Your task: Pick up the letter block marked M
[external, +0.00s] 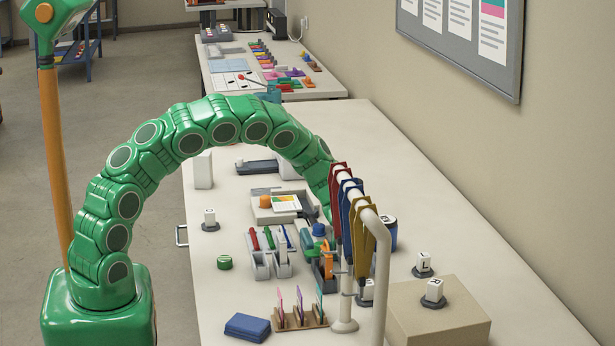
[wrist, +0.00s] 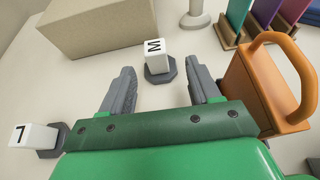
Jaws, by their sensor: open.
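The letter block marked M (wrist: 155,46) is a small white block on a dark grey octagonal base (wrist: 160,72). In the wrist view it stands upright just beyond my gripper (wrist: 161,72), roughly centred between the fingertips. The gripper is open and empty, with one finger on each side of the near part of the base. In the external view a white block (external: 367,288), partly covered by the rack's post, appears to be the same one; its letter cannot be read there. My gripper is hidden there behind the hanging coloured pieces.
A block marked L (wrist: 33,136) stands left of my gripper. A beige box (wrist: 98,25) lies beyond it, with another block (external: 434,290) on top. An orange handled object (wrist: 265,90) is close to the right finger. A white post rack (external: 380,275) rises beside the M block.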

